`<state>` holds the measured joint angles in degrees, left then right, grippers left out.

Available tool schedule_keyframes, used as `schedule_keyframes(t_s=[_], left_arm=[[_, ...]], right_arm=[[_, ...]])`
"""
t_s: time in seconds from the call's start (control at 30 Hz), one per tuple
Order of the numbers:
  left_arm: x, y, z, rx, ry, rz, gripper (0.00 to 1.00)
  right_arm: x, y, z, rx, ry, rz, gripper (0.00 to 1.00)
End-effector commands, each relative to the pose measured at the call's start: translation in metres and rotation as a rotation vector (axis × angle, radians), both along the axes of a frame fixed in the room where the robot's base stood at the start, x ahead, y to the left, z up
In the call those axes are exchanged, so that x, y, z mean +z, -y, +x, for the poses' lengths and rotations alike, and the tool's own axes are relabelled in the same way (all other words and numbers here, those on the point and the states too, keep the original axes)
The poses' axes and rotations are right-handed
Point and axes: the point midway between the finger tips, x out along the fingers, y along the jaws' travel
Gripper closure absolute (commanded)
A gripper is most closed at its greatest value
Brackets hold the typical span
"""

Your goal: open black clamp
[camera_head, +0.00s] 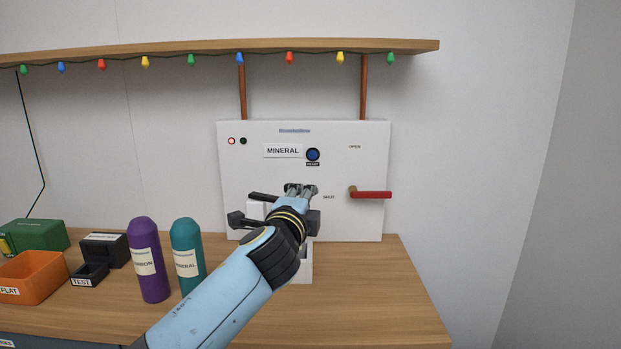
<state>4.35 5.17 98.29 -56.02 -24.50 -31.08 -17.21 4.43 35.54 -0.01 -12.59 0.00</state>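The black clamp (243,220) is on the front of a white panel, low and left of its middle. Its dark bar and a thinner dark lever (263,196) stick out to the left around a white block. My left gripper (301,188) is in front of the panel, just right of the clamp's visible parts, and covers the rest of it. Its fingers point toward the panel. I cannot tell if they touch the clamp or how far apart they are. My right gripper is not in view.
The white panel (350,225) carries a red lever (374,195), pointing right beside the word SHUT, and a blue button (313,154). Purple (149,285) and teal (187,240) bottles stand left of my arm. An orange bin (35,280) is farther left. The counter's right end is clear.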

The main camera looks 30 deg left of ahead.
Motion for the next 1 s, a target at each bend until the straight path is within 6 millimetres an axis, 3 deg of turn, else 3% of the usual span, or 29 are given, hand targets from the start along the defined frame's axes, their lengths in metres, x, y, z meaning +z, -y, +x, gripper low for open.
schedule_keyframes(t_s=[0.4,1.0], left_arm=[[0.001,-0.004,-0.023,-0.173,-0.004,0.004,1.00],[0.000,-0.014,-0.051,-0.396,-0.004,0.006,1.00]], right_arm=[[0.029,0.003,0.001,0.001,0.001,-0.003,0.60],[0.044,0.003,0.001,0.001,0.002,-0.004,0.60]])
